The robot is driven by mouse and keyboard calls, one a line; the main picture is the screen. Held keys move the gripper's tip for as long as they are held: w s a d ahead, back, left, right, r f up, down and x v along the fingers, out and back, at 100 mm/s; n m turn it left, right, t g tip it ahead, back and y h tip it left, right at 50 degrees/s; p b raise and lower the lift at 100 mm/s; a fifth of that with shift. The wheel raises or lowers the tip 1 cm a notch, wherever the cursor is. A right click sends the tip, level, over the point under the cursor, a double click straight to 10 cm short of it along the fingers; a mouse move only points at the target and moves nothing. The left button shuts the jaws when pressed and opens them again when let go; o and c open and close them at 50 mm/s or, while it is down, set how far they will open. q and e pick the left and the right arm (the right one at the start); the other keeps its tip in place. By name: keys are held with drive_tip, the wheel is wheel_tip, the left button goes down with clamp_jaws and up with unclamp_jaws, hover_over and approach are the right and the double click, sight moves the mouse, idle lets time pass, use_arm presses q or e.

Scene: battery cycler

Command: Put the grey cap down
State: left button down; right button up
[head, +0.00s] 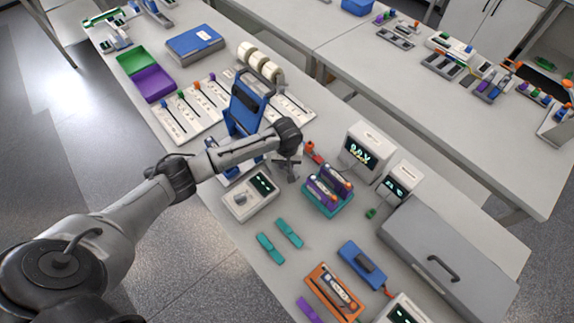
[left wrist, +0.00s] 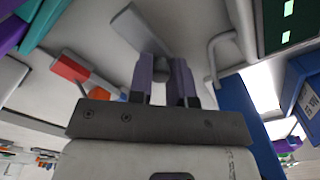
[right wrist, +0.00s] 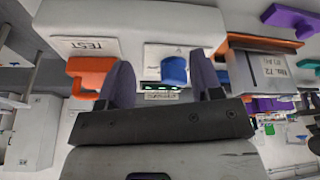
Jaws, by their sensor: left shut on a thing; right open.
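In the left wrist view, my left gripper (left wrist: 164,74) is shut on a small grey piece, which I take for the grey cap (left wrist: 161,70). The fingers hide most of it. In the head view, my left gripper (head: 288,172) points down over the bench, between the white box with a green display (head: 240,203) and the teal rack with purple cells (head: 328,203). The cap cannot be made out there. My right gripper (right wrist: 164,72) is open and empty in the right wrist view, and it is not seen in the head view.
A blue stand (head: 242,112) is just behind my left gripper. Two white display boxes (head: 371,139) and a large grey case (head: 435,245) stand to the right. Teal strips (head: 289,233) lie in front. In the right wrist view, a blue knob (right wrist: 174,70) appears beyond the fingers, with orange clamp (right wrist: 88,68) left.

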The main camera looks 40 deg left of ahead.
use_arm(q)
drive_tip(key=shift+f, duration=0.75)
use_arm(e)
drive_tip(key=shift+d+f, duration=0.1)
drive_tip(key=shift+d, duration=0.05)
use_arm(q)
drive_tip(key=shift+f, duration=0.15)
drive_tip(key=c, duration=1.1)
unclamp_jaws()
drive_tip(key=shift+o, duration=0.2)
